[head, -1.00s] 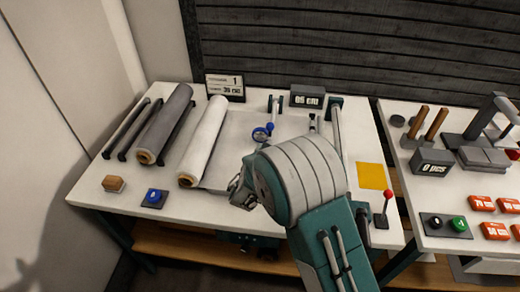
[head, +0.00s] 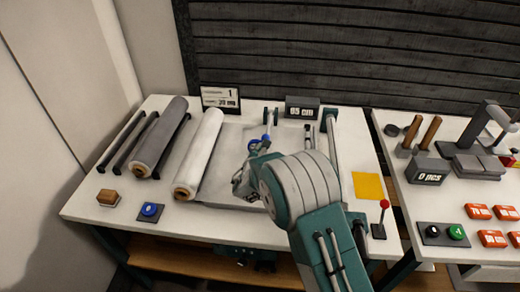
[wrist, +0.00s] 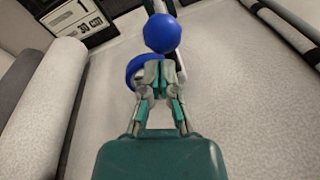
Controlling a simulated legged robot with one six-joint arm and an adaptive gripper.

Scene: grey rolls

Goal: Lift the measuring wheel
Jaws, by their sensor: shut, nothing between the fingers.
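The measuring wheel is a blue ring (wrist: 138,68) on an arm with a round blue knob (wrist: 161,33). In the head view its blue knob (head: 266,138) shows just beyond my gripper (head: 247,172), which hides part of the wheel. In the wrist view my gripper (wrist: 161,78) is shut and empty. Its fingertips overlap the lower right of the ring in the picture, with the knob above them. I cannot tell whether they touch the wheel.
A white roll (head: 201,150) and a grey roll (head: 160,135) lie left of the wheel. Pale sheet (head: 218,180) covers the table's middle. A cm display (head: 302,108) stands behind. A red-knobbed lever (head: 380,218) and yellow square (head: 368,186) are at right.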

